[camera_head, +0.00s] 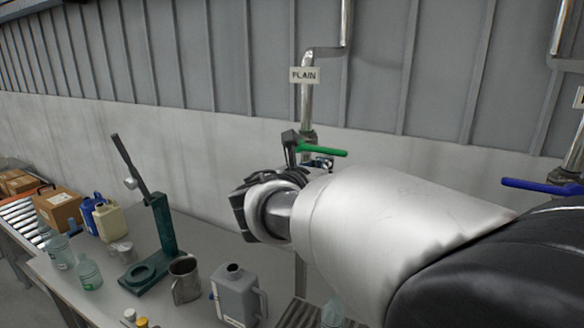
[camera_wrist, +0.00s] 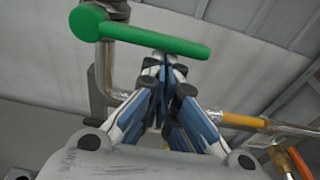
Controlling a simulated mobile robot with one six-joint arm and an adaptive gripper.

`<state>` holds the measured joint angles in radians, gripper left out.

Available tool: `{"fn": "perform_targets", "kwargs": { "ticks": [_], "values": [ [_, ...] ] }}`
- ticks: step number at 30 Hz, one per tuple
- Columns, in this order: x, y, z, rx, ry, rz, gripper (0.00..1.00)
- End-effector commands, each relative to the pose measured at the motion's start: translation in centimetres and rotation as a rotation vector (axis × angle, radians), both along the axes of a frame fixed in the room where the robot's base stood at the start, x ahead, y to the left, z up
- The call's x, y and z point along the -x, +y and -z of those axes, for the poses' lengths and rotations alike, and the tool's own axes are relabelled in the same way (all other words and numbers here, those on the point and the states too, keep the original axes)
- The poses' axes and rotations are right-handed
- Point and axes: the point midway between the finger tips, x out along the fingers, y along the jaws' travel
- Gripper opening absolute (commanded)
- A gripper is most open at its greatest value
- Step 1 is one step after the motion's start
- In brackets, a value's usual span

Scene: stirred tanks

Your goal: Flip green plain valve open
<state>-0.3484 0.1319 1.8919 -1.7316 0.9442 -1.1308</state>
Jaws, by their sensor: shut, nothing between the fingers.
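The green valve handle (camera_head: 325,151) sticks out to the right, roughly level, on the upright metal pipe (camera_head: 306,105) under the sign reading PLAIN (camera_head: 304,75). In the wrist view the green handle (camera_wrist: 150,37) runs across the top, with its round hub (camera_wrist: 88,22) at the left end. My gripper (camera_head: 290,142) is at the handle's left part in the head view, and my forearm hides what lies below. In the wrist view my gripper (camera_wrist: 165,64) is shut and empty, its fingertips by the bar's lower edge. I cannot tell if they touch it.
A blue valve handle (camera_head: 540,187) is on another pipe at the right. A bench below holds a green stand (camera_head: 163,228), a metal mug (camera_head: 184,280), a grey jug (camera_head: 237,297) and several bottles. The wall is close behind the pipes.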

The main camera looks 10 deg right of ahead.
Motion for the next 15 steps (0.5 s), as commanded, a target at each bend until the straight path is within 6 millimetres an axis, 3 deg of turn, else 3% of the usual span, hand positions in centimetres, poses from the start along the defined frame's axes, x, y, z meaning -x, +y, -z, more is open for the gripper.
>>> {"fn": "perform_targets", "kwargs": {
  "ticks": [15],
  "values": [
    [0.14, -0.21, -1.03, 0.079, 0.052, 0.0, 0.0]
  ]
}}
